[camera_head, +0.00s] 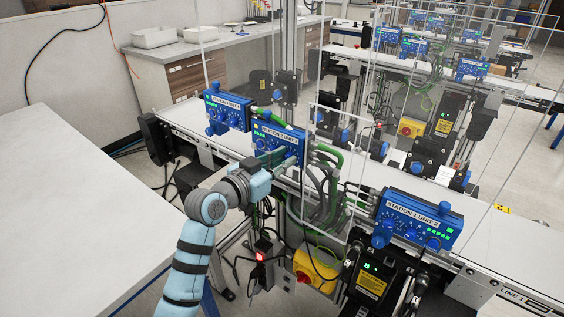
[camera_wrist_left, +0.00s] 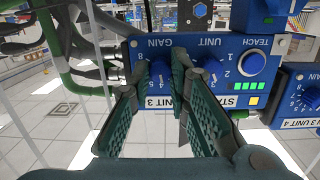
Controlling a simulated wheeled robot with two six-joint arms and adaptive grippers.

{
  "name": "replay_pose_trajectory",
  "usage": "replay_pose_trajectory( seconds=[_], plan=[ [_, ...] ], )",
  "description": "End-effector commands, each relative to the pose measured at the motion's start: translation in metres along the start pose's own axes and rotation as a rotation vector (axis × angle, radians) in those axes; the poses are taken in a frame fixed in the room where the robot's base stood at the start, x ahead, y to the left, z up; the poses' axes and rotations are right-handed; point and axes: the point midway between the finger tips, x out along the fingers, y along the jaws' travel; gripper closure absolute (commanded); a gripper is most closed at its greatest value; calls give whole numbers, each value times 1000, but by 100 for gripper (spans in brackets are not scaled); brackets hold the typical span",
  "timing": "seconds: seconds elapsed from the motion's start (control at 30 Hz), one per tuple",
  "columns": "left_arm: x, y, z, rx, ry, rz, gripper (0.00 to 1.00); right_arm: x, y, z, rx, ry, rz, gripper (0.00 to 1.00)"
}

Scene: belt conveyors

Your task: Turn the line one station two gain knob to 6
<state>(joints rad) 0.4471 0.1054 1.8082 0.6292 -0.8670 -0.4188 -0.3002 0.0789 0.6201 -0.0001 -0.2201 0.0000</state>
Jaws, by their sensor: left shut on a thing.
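My left gripper (camera_head: 284,160) is at the front of the middle blue control box (camera_head: 275,134) in the head view. In the left wrist view the fingers (camera_wrist_left: 160,88) are shut on the small blue GAIN knob (camera_wrist_left: 160,69), one on each side. The lettering is upside down there. The GAIN dial numbers are partly covered, and I cannot tell the knob's setting. The UNIT knob (camera_wrist_left: 213,69) is close beside the right finger. The box's label (camera_wrist_left: 158,102) is mostly hidden; a 3 shows at one end. My right gripper is not in view.
A blue TEACH button (camera_wrist_left: 252,63) and green lights (camera_wrist_left: 255,86) are on the same panel. Similar blue boxes stand left (camera_head: 228,107) and right (camera_head: 418,220) along the conveyor. Green and grey cables (camera_head: 325,165) hang beside it. A white table (camera_head: 70,200) is at left.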

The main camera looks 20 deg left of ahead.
Motion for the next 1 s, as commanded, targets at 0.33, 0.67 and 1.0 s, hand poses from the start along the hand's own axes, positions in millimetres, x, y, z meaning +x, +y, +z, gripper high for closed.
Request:
replay_pose_trajectory(
  seconds=[0.33,0.67,1.0],
  plan=[
    [0,1,-1,324,-8,-36,100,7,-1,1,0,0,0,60],
    [0,2,-1,610,-19,-67,100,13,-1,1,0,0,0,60],
    [0,2,-2,787,-24,-87,100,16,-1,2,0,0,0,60]
  ],
)
